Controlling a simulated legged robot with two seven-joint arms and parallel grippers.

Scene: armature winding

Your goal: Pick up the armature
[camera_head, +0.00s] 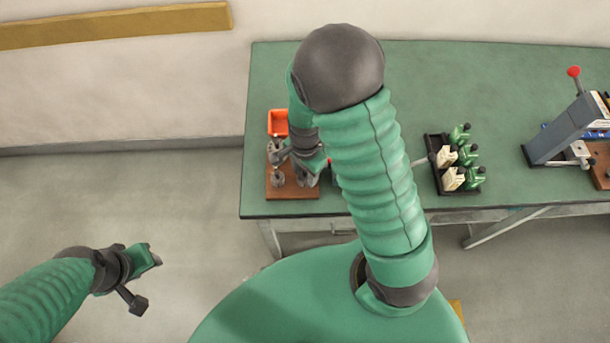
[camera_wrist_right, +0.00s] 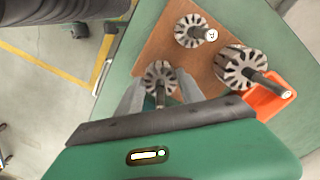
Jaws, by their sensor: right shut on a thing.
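Several armatures with slotted, dark-and-light cores and dark shafts stand on a brown board (camera_head: 285,191) at the left end of the green table. In the right wrist view, my right gripper (camera_wrist_right: 158,97) is shut on the nearest armature (camera_wrist_right: 160,75), with a grey finger on each side. A second armature (camera_wrist_right: 187,30) and a larger third one (camera_wrist_right: 232,66) stand apart from it on the board. In the head view, my right gripper (camera_head: 307,165) is over the board, and my arm partly hides it. My left gripper (camera_head: 147,281) is open and empty, left of the table.
An orange bin (camera_head: 278,122) sits behind the board. A black tray (camera_head: 437,178) with green and cream parts stands right of my right arm. A press with a red knob (camera_head: 574,72) is at the far right. The table between tray and press is clear.

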